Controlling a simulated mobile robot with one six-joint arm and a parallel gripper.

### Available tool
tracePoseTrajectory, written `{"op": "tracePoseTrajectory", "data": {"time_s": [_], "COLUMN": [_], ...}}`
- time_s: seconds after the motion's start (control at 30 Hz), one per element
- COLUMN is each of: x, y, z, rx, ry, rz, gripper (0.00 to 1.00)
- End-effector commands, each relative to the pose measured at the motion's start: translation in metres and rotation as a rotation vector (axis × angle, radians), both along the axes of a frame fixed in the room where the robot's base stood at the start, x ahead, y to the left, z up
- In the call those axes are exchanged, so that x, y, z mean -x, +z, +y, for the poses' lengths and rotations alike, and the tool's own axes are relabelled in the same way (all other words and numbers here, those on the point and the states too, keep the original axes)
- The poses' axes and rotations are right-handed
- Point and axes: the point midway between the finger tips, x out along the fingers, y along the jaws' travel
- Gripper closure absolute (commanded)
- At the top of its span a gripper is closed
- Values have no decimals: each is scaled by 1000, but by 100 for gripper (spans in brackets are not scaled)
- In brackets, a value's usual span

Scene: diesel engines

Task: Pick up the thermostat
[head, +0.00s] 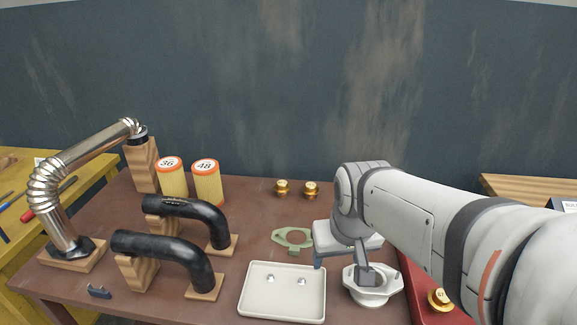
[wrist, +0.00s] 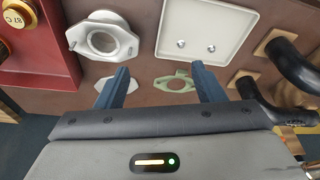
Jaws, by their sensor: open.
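Two small brass pieces that look like thermostats stand at the back of the brown table, a left one (head: 282,187) and a right one (head: 311,188). I cannot tell which one the task means. My gripper (head: 342,262) is open and empty above the table, apart from all three. In the wrist view its blue fingers (wrist: 160,70) stand wide apart, with a green gasket (wrist: 175,82) seen beyond them.
A white flanged housing (head: 372,293) stands by my gripper. A cream tray (head: 258,311) holds two small bolts. The green gasket (head: 279,236) lies behind it. Black hoses (head: 165,245), a metal pipe (head: 88,148) and two yellow filters (head: 208,185) fill the left.

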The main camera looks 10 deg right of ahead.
Motion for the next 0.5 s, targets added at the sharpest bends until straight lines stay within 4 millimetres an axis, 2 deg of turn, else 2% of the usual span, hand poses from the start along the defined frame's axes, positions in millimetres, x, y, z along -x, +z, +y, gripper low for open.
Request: {"op": "tracePoseTrajectory", "data": {"time_s": [0.03, 0.27, 0.5], "x": [-24, -144, -268], "y": [-3, -7, -39], "z": [-2, -11, -23], "rx": [0, 0, 2], "ry": [-4, -23, -39], "rz": [-9, -94, -182], "gripper": [38, 38, 38]}}
